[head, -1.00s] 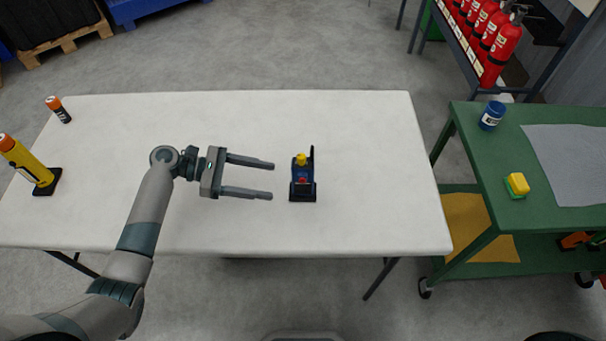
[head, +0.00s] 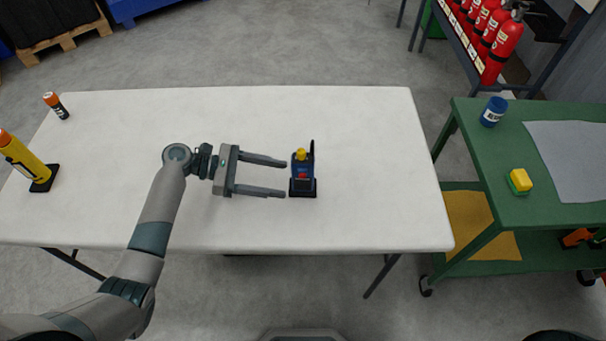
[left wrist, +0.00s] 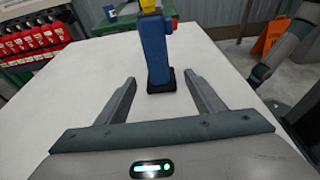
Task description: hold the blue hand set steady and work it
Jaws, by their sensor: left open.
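The blue hand set (head: 302,171) stands upright in a black base on the white table, with a yellow knob on top, a red spot on its front and a dark antenna at its right. My left gripper (head: 285,178) is open, just left of the hand set, with its fingertips pointing at it and reaching about its left edge. In the left wrist view the hand set (left wrist: 156,50) stands beyond and between the two open fingers (left wrist: 160,88); its top is cut off by the frame edge. Nothing is held. My right gripper is not in view.
The white table (head: 370,130) is clear around the hand set. A yellow torch-like item (head: 24,157) and an orange-topped can (head: 56,105) stand at the far left.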

